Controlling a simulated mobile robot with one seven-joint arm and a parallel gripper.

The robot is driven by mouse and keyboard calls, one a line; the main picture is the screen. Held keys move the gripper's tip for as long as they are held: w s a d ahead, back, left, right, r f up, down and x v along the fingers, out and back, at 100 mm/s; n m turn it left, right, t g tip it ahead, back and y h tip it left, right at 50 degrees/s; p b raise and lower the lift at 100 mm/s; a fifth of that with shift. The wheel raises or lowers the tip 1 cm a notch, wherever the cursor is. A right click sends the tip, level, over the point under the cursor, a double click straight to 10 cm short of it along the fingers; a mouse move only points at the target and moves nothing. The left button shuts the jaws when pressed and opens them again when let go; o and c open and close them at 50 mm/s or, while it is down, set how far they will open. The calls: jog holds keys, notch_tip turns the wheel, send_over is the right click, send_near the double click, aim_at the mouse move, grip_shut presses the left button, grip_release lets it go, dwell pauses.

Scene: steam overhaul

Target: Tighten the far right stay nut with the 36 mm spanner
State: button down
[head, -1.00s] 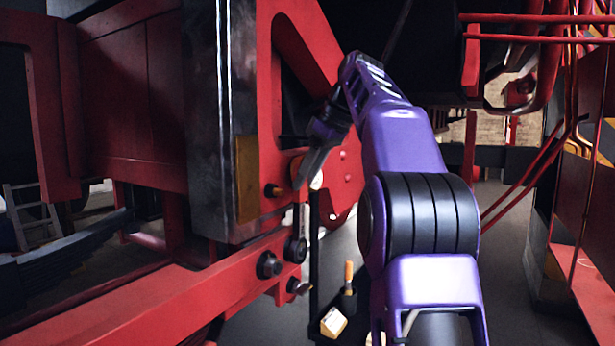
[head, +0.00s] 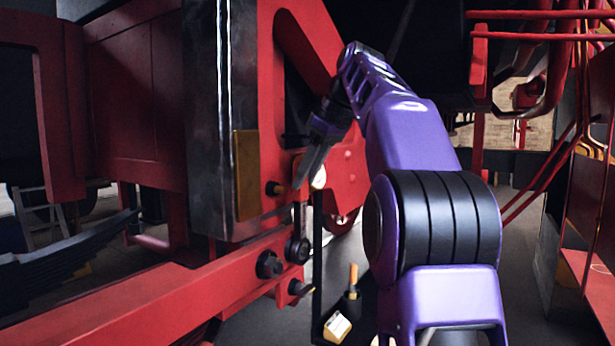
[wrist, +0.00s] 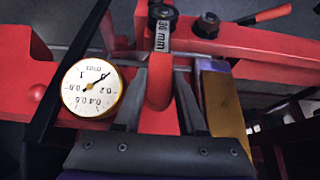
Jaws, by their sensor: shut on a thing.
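My gripper (wrist: 161,112) is shut on the spanner, whose steel shank carries a "36 mm" label (wrist: 162,37) in the wrist view. In the head view my gripper (head: 302,180) is beside the red frame, and the spanner (head: 299,215) hangs down from it. The spanner's lower end is at a dark round nut (head: 298,250) on the red beam; I cannot tell how fully it is seated. Another dark nut (head: 269,265) sits to the left on the same beam, and a third fitting (head: 299,288) lies below.
A white dial gauge (wrist: 92,88) sits left of the spanner in the wrist view. A brass block (head: 247,175) is on the frame's side. A dark post and tray with an orange-handled tool (head: 353,278) stand below my arm. Red pipes (head: 545,190) run at right.

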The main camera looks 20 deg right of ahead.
jog(key=shift+s+d+b, duration=0.35)
jog(key=shift+s+d, duration=0.45)
jog(key=shift+s, duration=0.25)
jog(key=shift+s+d+b, duration=0.35)
jog(key=shift+s+d, duration=0.45)
jog(key=shift+s, duration=0.25)
jog(key=shift+s+d, duration=0.1)
jog(key=s+a+b, duration=0.6)
jog(key=s+a, duration=0.2)
jog(key=s, duration=0.3)
jog(key=shift+s+a, duration=0.3)
jog(key=shift+a, duration=0.1)
